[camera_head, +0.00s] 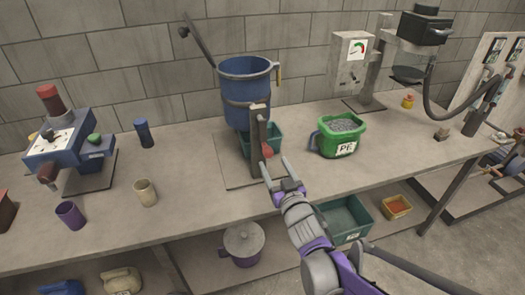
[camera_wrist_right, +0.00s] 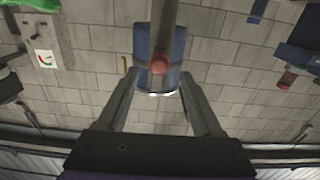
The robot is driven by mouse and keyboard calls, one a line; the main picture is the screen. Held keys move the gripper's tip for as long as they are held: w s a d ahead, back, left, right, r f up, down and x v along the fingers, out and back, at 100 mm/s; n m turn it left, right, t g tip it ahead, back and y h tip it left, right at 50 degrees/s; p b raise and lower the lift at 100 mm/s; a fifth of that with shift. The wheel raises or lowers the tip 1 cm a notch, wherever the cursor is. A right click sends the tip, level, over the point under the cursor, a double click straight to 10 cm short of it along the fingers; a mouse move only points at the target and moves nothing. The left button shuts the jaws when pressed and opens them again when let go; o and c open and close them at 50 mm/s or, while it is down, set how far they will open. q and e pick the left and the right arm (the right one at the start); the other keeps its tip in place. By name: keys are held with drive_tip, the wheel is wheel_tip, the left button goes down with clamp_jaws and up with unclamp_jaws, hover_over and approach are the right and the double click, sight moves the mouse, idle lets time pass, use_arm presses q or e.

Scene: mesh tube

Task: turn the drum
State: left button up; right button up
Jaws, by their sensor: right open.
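The blue drum (camera_head: 246,98) is an open-topped container held in an upright stand on the bench, with a long grey bar rising at its upper left. A red knob (camera_head: 267,151) sits low at the stand's front post (camera_head: 257,130). My right gripper (camera_head: 274,168) is open, its two fingers pointing at the knob from the front. In the right wrist view the red knob (camera_wrist_right: 159,65) shows between the open fingers, in front of the blue drum (camera_wrist_right: 177,47); I see no clear contact. My left gripper is not in view.
A green bucket (camera_head: 341,135) of grey granules stands right of the stand, and a teal bin (camera_head: 270,137) behind the post. A gauge box (camera_head: 352,62) is at the back right. Cups and a blue machine (camera_head: 70,140) are left. The bench front is mostly clear.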

sight(265, 144)
drive_tip(key=p+x, duration=0.1)
drive_tip(key=x, duration=0.8)
drive_tip(key=shift+w, duration=0.3)
clamp_jaws()
idle(1.0)
